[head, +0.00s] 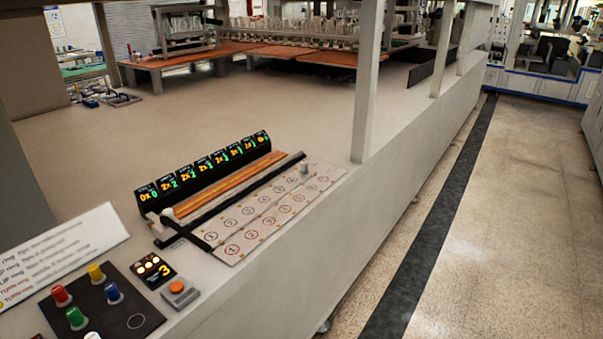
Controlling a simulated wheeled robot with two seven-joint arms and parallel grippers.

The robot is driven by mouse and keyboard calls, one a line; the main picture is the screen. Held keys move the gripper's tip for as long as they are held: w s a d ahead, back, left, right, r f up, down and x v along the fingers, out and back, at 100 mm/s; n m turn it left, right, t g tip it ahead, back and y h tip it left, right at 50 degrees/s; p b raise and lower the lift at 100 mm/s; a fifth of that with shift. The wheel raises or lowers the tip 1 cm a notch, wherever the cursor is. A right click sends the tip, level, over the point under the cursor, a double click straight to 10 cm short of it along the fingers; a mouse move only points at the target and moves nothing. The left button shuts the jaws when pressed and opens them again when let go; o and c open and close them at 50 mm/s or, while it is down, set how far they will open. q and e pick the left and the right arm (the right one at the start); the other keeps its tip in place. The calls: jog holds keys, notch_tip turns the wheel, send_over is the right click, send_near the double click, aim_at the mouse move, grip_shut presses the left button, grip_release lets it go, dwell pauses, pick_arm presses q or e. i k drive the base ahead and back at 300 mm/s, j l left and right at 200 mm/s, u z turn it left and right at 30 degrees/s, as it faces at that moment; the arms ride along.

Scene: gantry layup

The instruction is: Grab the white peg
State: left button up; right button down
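A black peg board (112,318) lies at the lower left on the light counter. It bears a red peg (61,295), a yellow peg (96,273), a blue peg (114,292) and a green peg (76,317). A white peg (92,335) shows only its top at the bottom edge of the picture; the rest is cut off. A circle outline on the board's right part is bare. A small whitish upright piece (304,168) stands at the far end of the circle-marked panel (228,252). Neither of my grippers is in view.
A row of lit displays (205,166) stands behind the panel. A sloped text sign (60,255) stands behind the pegs. Posts (367,80) rise from the counter edge; the counter behind is largely clear.

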aim_at(304, 164)
jog(key=i+l+u, duration=0.1)
jog(key=l, duration=0.35)
jog(key=i+l+u, duration=0.1)
jog(key=i+l, duration=0.2)
jog(key=l, duration=0.2)
jog(key=i+l+u, duration=0.1)
jog(key=l, duration=0.35)
jog(key=i+l+u, duration=0.1)
jog(key=l, duration=0.4)
jog(key=i+l+u, duration=0.1)
jog(key=l, duration=0.4)
jog(key=i+l+u, duration=0.1)
jog(key=i+l, duration=0.15)
jog(key=l, duration=0.3)
jog(key=i+l+u, duration=0.1)
jog(key=l, duration=0.4)
